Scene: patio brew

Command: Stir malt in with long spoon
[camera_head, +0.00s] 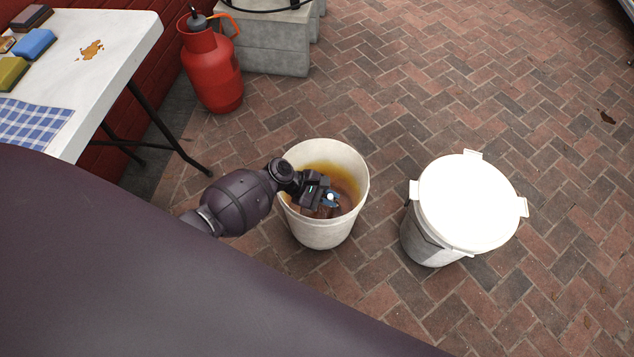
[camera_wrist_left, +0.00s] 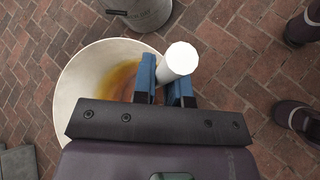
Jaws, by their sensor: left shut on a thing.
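An open white bucket (camera_head: 345,228) stands on the brick floor. Its inside shows an amber-brown content or stain (camera_head: 345,180). My left gripper (camera_head: 328,197) is over the bucket's mouth, with its blue fingers shut on a white round rod, which I take to be the handle of the long spoon (camera_head: 331,196). In the left wrist view the handle's round white end (camera_wrist_left: 181,58) points up at the camera between the fingers. The spoon's lower end is hidden. My right gripper is not in view.
A second white bucket with a lid (camera_head: 470,205) stands to the right. A red gas bottle (camera_head: 211,70) and grey concrete blocks (camera_head: 265,50) are behind. A white table (camera_head: 95,75) with sponges (camera_head: 34,44) and a checked cloth (camera_head: 32,122) is at the left. Open brick floor lies on the right.

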